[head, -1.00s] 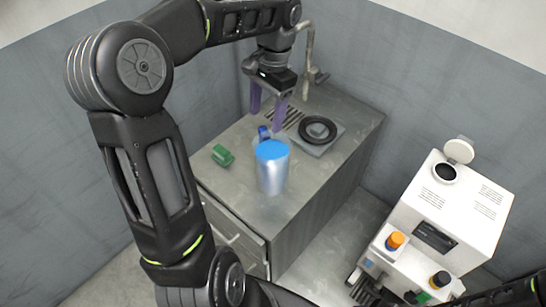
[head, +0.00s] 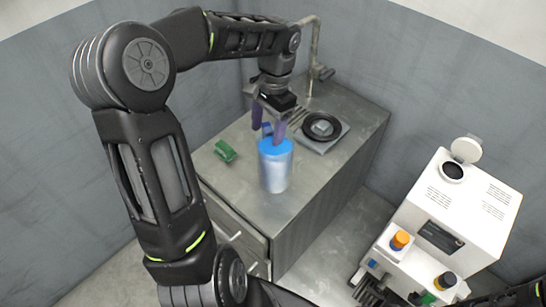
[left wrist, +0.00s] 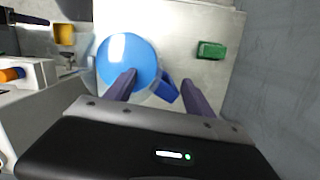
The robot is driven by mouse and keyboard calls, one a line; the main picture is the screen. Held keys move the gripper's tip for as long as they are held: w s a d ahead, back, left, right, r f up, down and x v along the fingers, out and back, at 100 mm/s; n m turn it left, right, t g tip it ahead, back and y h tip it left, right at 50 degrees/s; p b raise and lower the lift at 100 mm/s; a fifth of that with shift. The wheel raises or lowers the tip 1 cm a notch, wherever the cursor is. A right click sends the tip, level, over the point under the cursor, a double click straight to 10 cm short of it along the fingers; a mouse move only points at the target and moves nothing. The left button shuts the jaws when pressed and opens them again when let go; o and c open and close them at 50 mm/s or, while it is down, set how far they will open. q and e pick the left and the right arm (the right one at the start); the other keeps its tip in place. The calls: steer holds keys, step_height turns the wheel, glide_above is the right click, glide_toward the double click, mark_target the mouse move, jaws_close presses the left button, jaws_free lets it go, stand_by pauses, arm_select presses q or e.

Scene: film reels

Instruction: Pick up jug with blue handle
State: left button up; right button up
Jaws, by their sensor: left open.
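The jug (head: 276,172) is a silver cylinder with a blue lid, standing upright on the grey counter. Its blue handle (head: 267,129) shows behind the lid, partly hidden by my fingers. In the left wrist view the round blue lid (left wrist: 120,52) is left of centre and the handle (left wrist: 167,92) sticks out to its lower right. My left gripper (head: 268,132) is open, pointing down at the handle. In the left wrist view the handle lies between the two purple fingers (left wrist: 160,88), with one finger overlapping the lid. I cannot tell whether they touch the jug.
A green block (head: 225,151) lies on the counter (head: 240,185) left of the jug. A black reel (head: 321,127) sits on a grey plate at the back right, near a tap (head: 313,60). A white machine (head: 460,210) with orange and black-capped parts stands at the right.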

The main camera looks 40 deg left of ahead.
mark_target(265, 144)
arm_select(q)
steer(key=f, duration=0.2)
steer(key=s+f+p, duration=0.1)
steer(key=f, duration=0.2)
steer(key=shift+a, duration=0.15)
steer(key=shift+c, duration=0.3)
jaws_close()
stand_by(0.6)
